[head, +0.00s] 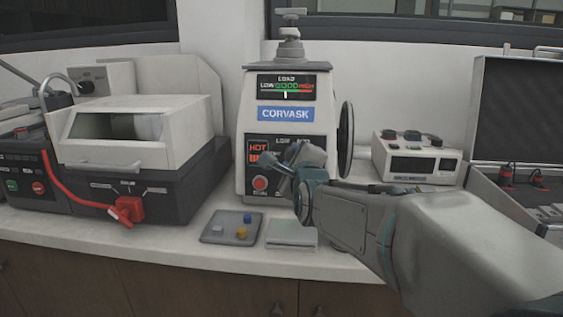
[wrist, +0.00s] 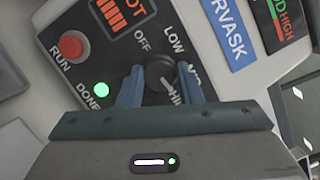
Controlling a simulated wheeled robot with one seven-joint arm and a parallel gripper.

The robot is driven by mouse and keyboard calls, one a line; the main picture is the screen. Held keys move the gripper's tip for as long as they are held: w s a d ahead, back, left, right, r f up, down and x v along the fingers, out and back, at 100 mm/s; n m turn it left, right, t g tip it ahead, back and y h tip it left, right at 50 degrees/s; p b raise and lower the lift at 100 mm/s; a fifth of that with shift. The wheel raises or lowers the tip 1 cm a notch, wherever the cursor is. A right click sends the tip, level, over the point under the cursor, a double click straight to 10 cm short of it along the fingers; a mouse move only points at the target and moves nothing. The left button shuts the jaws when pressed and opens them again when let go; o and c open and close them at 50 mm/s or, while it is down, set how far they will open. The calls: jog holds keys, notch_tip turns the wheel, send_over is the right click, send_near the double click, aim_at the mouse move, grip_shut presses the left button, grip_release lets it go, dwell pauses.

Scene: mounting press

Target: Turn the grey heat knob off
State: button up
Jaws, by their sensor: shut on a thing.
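The white Corvask press (head: 252,178) stands against the wall in the middle of the head view. In the wrist view, the dark grey heat knob (wrist: 160,70) sits on its black front panel, ringed by the labels OFF, LOW, MID and HIGH. A white pointer mark on the knob's lower right side appears turned toward HIGH. My gripper (wrist: 160,84) has one blue finger on each side of the knob and is shut on it. In the head view, my gripper (head: 283,163) is at the press front and hides the knob.
A red RUN button (wrist: 71,46), a lit green DONE lamp (wrist: 101,89) and a lit orange HOT display (wrist: 122,12) are near the knob. A tray (head: 217,236) with small blocks and a pale pad (head: 291,233) lie in front of the press. A handwheel (head: 345,140) is on its right side.

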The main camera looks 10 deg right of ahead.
jog(key=n+g, duration=0.1)
jog(key=n, duration=0.2)
jog(key=shift+a+r+n+y+b, duration=0.1)
jog(key=shift+n+y+b, duration=0.2)
jog(key=shift+n+b, duration=0.1)
jog(key=shift+w+a+r+n+g+h+b, duration=0.1)
jog(key=shift+n+g+h+b, duration=1.05)
jog(key=shift+n, duration=3)
jog(key=shift+a+f+n+g+h+b, duration=0.1)
jog(key=shift+n+g+h+b, duration=0.75)
jog(key=shift+n, duration=3.35)
jog(key=shift+w+a+r+n+g+h+b, duration=0.1)
jog(key=shift+n+g+h+b, duration=0.4)
jog(key=shift+n+h+b, duration=2.35)
jog(key=n+y+p, duration=0.2)
jog(key=n+p, duration=0.1)
